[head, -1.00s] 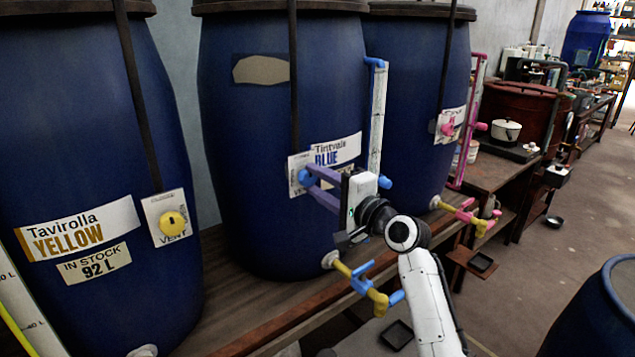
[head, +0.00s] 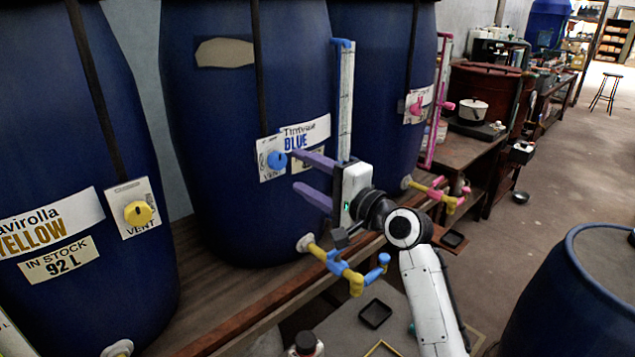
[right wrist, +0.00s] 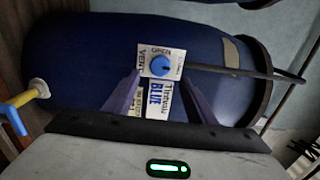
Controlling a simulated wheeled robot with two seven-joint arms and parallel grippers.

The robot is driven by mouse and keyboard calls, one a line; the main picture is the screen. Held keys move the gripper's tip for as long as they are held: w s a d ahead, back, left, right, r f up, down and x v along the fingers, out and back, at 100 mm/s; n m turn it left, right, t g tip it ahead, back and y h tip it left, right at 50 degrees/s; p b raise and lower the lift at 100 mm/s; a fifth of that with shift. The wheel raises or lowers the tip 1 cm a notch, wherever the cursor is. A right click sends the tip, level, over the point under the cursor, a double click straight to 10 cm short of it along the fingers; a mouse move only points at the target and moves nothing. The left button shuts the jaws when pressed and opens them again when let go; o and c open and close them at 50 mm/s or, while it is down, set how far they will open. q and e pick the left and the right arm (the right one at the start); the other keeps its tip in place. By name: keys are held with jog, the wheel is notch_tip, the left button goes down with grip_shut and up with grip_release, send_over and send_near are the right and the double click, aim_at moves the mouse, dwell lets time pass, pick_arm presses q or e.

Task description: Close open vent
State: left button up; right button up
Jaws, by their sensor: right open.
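The blue vent knob (head: 277,160) sits on a white plate on the middle blue vat (head: 215,110). My right gripper (head: 293,170) has purple fingers, open and empty, just to the right of this knob and apart from it. In the right wrist view the blue knob (right wrist: 161,67) lies beyond and between the fingertips (right wrist: 161,82), on a plate reading OPEN and VENT. Its exact pointer direction is too small to tell. A yellow vent knob (head: 138,212) is on the left vat and a pink one (head: 417,107) on the far vat. My left gripper is out of view.
A blue and yellow tap (head: 345,270) juts out below the gripper. The wooden bench (head: 250,310) carries the vats.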

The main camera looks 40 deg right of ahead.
jog(key=shift+s+d, duration=0.15)
jog(key=shift+s, duration=1)
jog(key=shift+s+d, duration=0.15)
jog(key=shift+s, duration=1)
jog(key=s+a+f+n+g, duration=0.2)
jog(key=f+n, duration=0.1)
jog(key=f, duration=0.5)
jog(key=s+a+f+n+g+h, duration=0.1)
jog(key=s+a+f+n, duration=0.15)
jog(key=f, duration=0.55)
jog(key=s+a+f+n+g, duration=0.2)
jog(key=a+f, duration=0.1)
jog(key=f, duration=0.5)
jog(key=s+a+f+n+g, duration=0.2)
jog(key=s+a+f+n, duration=0.3)
jog(key=s+f, duration=0.4)
jog(key=s+a+f+n+g, duration=0.2)
jog(key=s+a+f+n, duration=0.4)
jog(key=s+f, duration=0.3)
jog(key=shift+s+f+y, duration=0.3)
jog(key=shift+s+y, duration=0.1)
jog(key=shift+s, duration=0.45)
jog(key=shift+c, duration=0.2)
